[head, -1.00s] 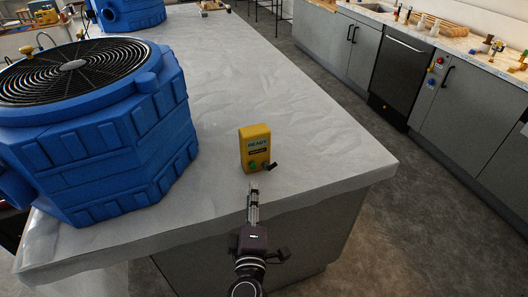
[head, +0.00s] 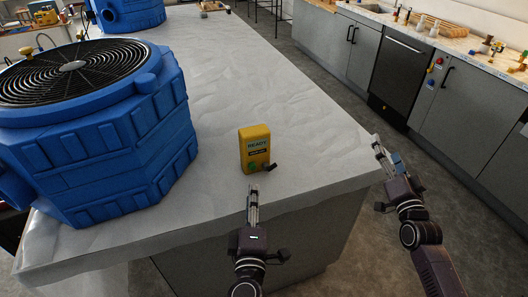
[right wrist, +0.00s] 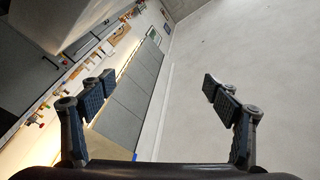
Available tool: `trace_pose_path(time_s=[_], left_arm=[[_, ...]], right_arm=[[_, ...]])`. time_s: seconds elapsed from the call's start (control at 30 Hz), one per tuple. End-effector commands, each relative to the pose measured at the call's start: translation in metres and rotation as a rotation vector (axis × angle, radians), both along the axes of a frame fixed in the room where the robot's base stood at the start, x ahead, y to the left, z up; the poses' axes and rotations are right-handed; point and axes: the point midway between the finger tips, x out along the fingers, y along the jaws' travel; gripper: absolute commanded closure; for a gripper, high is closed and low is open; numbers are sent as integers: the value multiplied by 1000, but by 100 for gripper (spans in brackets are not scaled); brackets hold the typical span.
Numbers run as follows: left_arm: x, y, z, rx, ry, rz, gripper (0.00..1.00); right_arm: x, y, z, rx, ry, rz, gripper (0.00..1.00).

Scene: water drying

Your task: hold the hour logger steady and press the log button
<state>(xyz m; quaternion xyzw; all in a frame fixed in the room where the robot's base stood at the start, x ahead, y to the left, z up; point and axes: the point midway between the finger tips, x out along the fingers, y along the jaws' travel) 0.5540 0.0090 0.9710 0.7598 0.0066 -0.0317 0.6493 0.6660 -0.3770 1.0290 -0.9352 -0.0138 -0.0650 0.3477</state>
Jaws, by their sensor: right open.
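The hour logger (head: 254,149) is a small yellow box standing upright on the white-covered counter near its front edge. Its face carries a label that seems to read READY, a dark display, a green button (head: 252,167) and a dark part at its lower right. My left gripper (head: 253,188) is just in front of the logger, pointing at it, apart from it. Its fingers look close together, but I cannot tell whether they are shut. My right gripper (head: 383,152) is off the counter's right corner; in the right wrist view its fingers (right wrist: 160,92) are spread and empty.
A large blue air mover (head: 100,135) with a black round grille fills the counter's left side. Another blue unit (head: 128,14) stands behind it. The counter (head: 310,140) is clear right of the logger. Grey cabinets (head: 455,110) line the right wall beyond open floor.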

Motion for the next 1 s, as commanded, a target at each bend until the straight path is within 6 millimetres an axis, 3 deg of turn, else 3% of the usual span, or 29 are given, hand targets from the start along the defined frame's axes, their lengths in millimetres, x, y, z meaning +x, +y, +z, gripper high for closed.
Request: trace_pose_path(time_s=[0.03,0.1,0.17,0.4,0.6,0.7,0.8,1.0], left_arm=[[0,0,0,0,0,0,71],[0,0,0,0,0,0,71],[0,0,0,0,0,0,71],[0,0,0,0,0,0,71],[0,0,0,0,0,0,71],[0,0,0,0,0,0,71],[0,0,0,0,0,0,71],[0,0,0,0,0,0,71]], right_arm=[[2,5,34,18,-60,15,18],[1,21,72,31,-128,45,18],[2,57,85,1,-145,83,18],[2,195,38,-297,-33,176,18],[-8,292,22,-541,10,240,18],[-13,324,21,-632,17,258,18],[-17,343,22,-692,19,268,18],[-9,357,23,-730,19,271,18]])
